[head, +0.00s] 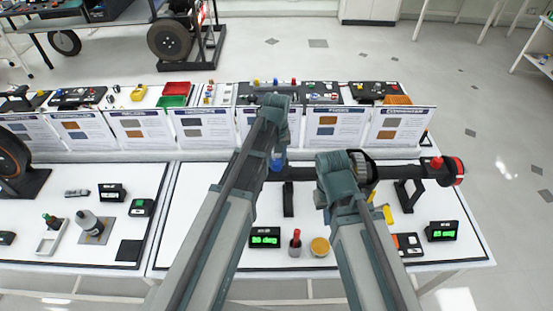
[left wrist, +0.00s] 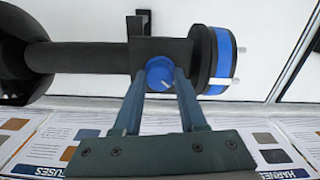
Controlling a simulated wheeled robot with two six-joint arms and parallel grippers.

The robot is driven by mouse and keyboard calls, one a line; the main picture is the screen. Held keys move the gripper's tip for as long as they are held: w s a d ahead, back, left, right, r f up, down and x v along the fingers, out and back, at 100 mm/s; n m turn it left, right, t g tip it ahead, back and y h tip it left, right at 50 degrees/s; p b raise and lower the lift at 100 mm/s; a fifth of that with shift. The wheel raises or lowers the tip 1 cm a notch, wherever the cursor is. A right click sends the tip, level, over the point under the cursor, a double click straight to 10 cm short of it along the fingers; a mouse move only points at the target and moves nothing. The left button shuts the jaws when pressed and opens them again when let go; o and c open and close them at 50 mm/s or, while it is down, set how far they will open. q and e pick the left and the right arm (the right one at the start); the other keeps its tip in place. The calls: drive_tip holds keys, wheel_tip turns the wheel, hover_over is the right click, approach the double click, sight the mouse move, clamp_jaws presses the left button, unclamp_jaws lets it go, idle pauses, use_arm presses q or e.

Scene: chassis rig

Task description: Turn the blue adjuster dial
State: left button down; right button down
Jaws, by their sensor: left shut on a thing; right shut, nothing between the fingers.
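The blue adjuster dial (left wrist: 160,73) is a small round knob on the black block near one end of the dark horizontal bar (left wrist: 90,55). In the left wrist view, my left gripper (left wrist: 161,78) has its two fingers on either side of the dial and is shut on it. In the head view a bit of blue (head: 277,162) shows beside my left arm; the arm hides most of that end. My right gripper (head: 337,163) is shut and empty in front of the bar's middle; its fingertips are hard to make out.
A blue-ringed black disc (left wrist: 219,60) caps the bar's end near the dial. A red knob (head: 437,162) sits near the other, red-ringed end. Green readouts (head: 265,238) (head: 441,231) stand in front. Upright information cards (head: 332,128) line the table behind.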

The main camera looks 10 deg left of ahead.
sight(276, 162)
idle(0.5)
use_arm(q)
drive_tip(key=shift+c, duration=2.3)
unclamp_jaws()
wheel_tip(276, 162, up, 14)
drive_tip(key=p, duration=1.3)
drive_tip(key=shift+p, duration=0.4)
drive_tip(key=shift+f, duration=0.15)
drive_tip(key=s+d+f+m+b, duration=0.3)
drive_tip(key=s+f+b, duration=0.4)
drive_tip(key=s, duration=0.2)
drive_tip(key=s+d+f+m+y+b, duration=0.1)
drive_tip(key=s+d+f+m+b, duration=0.2)
drive_tip(key=s+f+b, duration=0.4)
drive_tip(key=s+m+b, duration=0.1)
drive_tip(key=s, duration=0.2)
drive_tip(key=shift+d+f+m, duration=0.15)
drive_tip(key=shift+f+m, duration=0.15)
drive_tip(key=shift+f, duration=0.05)
